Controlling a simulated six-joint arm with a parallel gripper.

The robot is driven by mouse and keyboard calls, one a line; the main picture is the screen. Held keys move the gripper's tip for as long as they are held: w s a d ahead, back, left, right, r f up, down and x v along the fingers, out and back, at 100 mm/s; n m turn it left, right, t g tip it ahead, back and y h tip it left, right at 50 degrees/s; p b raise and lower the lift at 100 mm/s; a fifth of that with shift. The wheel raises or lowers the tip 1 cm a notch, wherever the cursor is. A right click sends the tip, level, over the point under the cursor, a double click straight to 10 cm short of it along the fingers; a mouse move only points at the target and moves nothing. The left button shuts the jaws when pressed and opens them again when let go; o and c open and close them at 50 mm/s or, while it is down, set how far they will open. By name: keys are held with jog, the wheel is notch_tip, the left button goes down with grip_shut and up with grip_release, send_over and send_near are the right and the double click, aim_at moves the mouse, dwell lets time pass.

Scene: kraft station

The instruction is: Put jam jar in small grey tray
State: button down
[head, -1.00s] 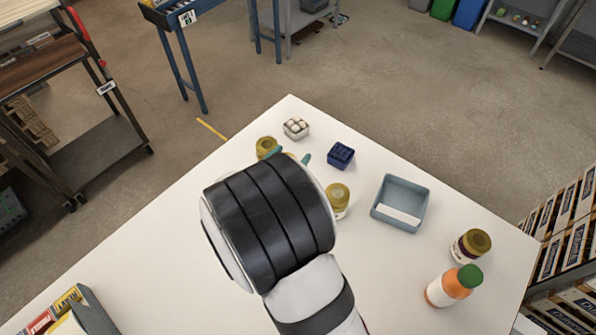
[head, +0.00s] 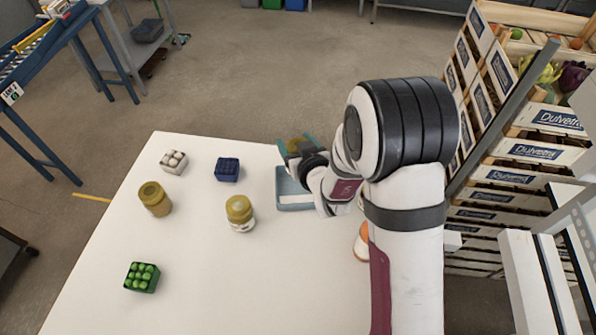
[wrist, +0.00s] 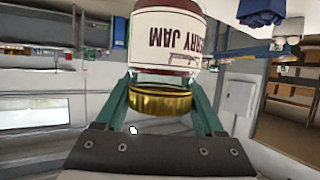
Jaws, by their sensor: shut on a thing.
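The jam jar (wrist: 168,45) is in my gripper (wrist: 160,95), gold lid toward the palm, its label reading upside down in the wrist view. The teal fingers are shut on it at the lid end. In the head view my gripper (head: 296,150) holds the jar up at the far side of the small grey tray (head: 287,187); only part of the jar shows.
A blue carton (head: 227,169), a white carton (head: 174,161) and a green carton (head: 141,277) are also on the table. An orange bottle (head: 362,242) is mostly behind my arm. The near middle is clear.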

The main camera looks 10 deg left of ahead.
notch_tip(320, 180, down, 9)
jog(key=shift+r, duration=0.2)
jog(key=shift+f, duration=0.1)
grip_release()
jog(key=shift+s+d+r, duration=0.1)
jog(key=shift+s+r, duration=0.1)
jog(key=v, duration=0.7)
